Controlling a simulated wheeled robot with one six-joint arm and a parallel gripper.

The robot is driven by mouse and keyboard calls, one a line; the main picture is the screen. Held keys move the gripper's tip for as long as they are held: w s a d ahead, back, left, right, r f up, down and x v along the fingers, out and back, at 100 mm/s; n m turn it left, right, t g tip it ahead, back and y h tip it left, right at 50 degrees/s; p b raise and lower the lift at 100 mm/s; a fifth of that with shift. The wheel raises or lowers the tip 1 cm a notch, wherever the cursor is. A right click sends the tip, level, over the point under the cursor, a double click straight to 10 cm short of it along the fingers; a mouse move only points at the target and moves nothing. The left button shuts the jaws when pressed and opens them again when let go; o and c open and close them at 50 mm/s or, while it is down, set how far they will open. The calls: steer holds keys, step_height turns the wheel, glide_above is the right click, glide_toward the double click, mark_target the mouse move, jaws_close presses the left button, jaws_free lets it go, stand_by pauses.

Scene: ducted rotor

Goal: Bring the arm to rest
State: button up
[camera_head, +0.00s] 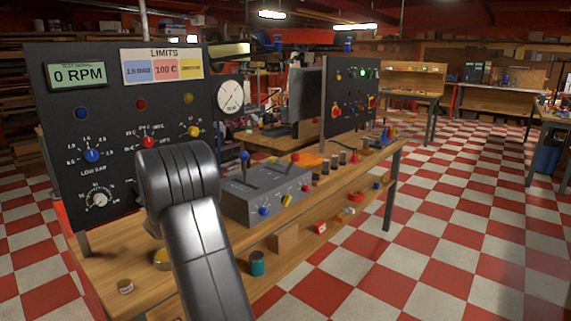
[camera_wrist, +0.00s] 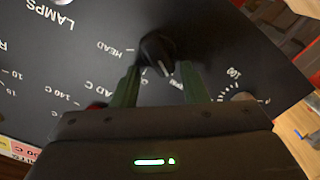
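In the wrist view my gripper (camera_wrist: 160,72) has its two green fingers apart, with nothing held between them. A black knob (camera_wrist: 157,48) with a white pointer mark is just beyond the fingertips, on the dark panel (camera_wrist: 75,60) lettered "LAMPS" and "HEAD". I cannot tell whether a finger touches the knob. In the head view my grey arm rises in front of the left control panel (camera_head: 120,120) and hides part of it. My gripper is not visible there.
The panel's display (camera_head: 79,74) reads 0 RPM. A grey lever box (camera_head: 265,190) stands on the wooden bench (camera_head: 120,275), right of my arm. A second panel (camera_head: 350,95) stands farther back. The checkered floor (camera_head: 460,220) at right is clear.

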steer(key=s+d+m+p, duration=0.5)
steer(key=d+p, duration=0.1)
steer(key=d, duration=0.1)
steer(key=shift+r, duration=0.2)
stand_by(0.8)
